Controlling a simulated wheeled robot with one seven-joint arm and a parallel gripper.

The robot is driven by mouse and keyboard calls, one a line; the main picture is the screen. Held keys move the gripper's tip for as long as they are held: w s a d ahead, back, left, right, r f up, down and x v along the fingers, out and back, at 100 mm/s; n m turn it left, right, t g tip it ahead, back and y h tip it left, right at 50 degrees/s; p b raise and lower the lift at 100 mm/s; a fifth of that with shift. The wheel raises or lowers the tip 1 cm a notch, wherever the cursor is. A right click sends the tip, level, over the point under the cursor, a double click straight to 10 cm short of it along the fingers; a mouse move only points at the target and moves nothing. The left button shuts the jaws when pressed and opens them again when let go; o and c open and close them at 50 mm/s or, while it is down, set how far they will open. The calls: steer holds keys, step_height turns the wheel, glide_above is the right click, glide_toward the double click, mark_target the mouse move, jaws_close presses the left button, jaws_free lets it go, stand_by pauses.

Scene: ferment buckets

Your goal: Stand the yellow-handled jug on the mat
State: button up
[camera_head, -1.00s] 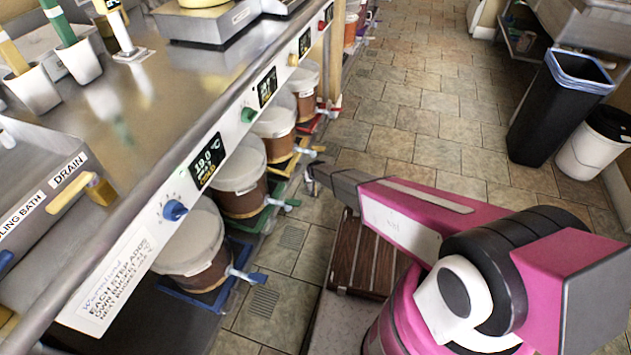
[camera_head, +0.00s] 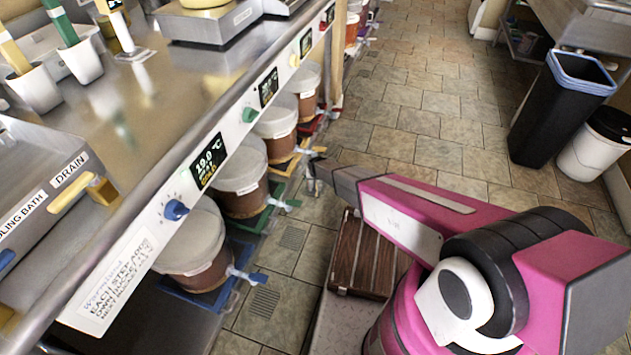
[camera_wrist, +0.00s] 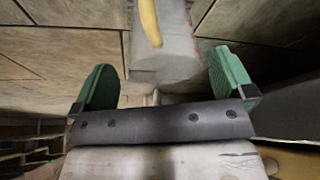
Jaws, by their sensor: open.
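In the wrist view a grey, cloudy jug (camera_wrist: 172,58) with a yellow handle (camera_wrist: 150,22) and small red marks along one side lies ahead of my gripper (camera_wrist: 163,88). The green-tipped fingers are open and wide apart, with the jug's near end showing in the gap between them. I cannot tell whether they touch it. In the head view my gripper (camera_head: 314,180) is small and low beside the row of buckets, and I cannot make out the jug there. I cannot pick out the jug's mat with certainty.
Lidded brown buckets (camera_head: 242,190) with taps stand under the steel bench (camera_head: 150,115), on coloured bases. Tap handles stick out towards the aisle. A slatted wooden case (camera_head: 365,255) lies beside my arm. The tiled aisle (camera_head: 420,110) is clear; a black bin (camera_head: 555,110) stands right.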

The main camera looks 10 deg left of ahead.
steer(key=shift+v, duration=1.05)
steer(key=s+d+r+m+g+h, duration=0.1)
steer(key=s+d+r, duration=0.1)
steer(key=d+r, duration=1.05)
steer(key=s+d+r+m+g+h, duration=0.1)
steer(key=s+d+r, duration=0.2)
steer(key=d+r, duration=0.9)
steer(key=s+d+r+m+g, duration=0.1)
steer(key=s+d+r+g, duration=0.1)
steer(key=s+d+r, duration=1.3)
steer(key=d+r, duration=0.2)
steer(key=d, duration=0.2)
steer(key=shift+d+m+y, duration=0.3)
